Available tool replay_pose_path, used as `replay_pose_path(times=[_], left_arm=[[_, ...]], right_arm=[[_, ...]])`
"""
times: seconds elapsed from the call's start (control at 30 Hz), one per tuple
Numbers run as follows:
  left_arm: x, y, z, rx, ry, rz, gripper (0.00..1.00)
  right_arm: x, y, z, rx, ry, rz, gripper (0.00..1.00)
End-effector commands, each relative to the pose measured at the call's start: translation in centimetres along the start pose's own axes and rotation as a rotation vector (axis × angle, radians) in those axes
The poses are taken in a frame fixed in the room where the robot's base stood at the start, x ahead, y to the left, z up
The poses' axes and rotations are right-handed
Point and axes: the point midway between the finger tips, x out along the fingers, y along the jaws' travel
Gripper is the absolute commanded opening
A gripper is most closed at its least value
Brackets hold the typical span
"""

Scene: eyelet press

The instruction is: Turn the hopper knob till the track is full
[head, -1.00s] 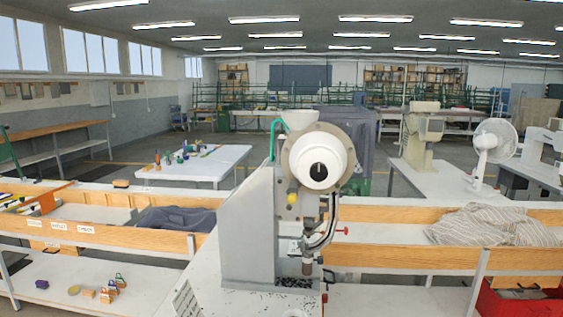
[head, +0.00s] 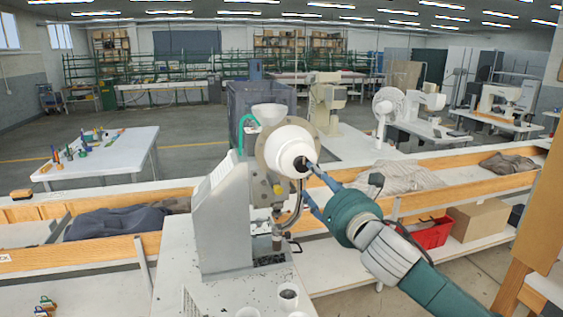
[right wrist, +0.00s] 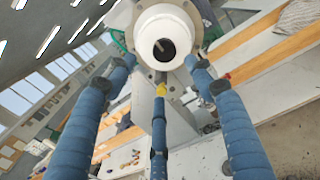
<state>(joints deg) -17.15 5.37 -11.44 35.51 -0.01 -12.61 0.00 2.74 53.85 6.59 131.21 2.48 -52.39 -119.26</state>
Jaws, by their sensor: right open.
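The eyelet press (head: 225,215) stands on the white bench with a white funnel hopper (head: 268,113) on top. Its round white knob (head: 287,150) faces me; it also shows in the right wrist view (right wrist: 160,28) with a dark centre. A curved metal track (head: 293,212) runs down below; how full it is cannot be made out. My right gripper (head: 311,184) is at the knob's right side, fingers spread. In the right wrist view its blue fingers (right wrist: 160,75) spread around and below the knob; contact is unclear. My left gripper is out of view.
Cups (head: 288,296) stand at the bench's front, with dark bits scattered around the press foot. A wooden-edged shelf (head: 110,250) runs behind, holding dark cloth (head: 118,222) and striped cloth (head: 400,177). A red crate (head: 432,233) sits at right.

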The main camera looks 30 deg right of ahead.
Motion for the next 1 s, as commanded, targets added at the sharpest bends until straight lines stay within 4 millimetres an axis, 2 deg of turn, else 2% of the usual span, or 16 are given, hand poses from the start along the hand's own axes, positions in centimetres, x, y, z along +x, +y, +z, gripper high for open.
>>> replay_pose_path(times=[0.17,0.4,0.6,0.8,1.0], left_arm=[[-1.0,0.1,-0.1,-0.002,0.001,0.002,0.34],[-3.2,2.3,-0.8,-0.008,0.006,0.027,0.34],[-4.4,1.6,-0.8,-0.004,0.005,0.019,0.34],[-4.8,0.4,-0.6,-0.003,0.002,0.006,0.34],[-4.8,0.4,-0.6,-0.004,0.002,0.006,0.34]], right_arm=[[1.5,0.1,0.7,-0.008,-0.005,-0.001,0.54],[6.2,0.1,0.8,-0.004,-0.004,-0.001,0.54],[9.2,0.1,0.6,-0.005,-0.004,0.000,0.54],[10.5,0.2,0.3,-0.008,-0.004,0.002,0.54],[10.7,0.2,0.2,-0.009,-0.004,0.003,0.54]])
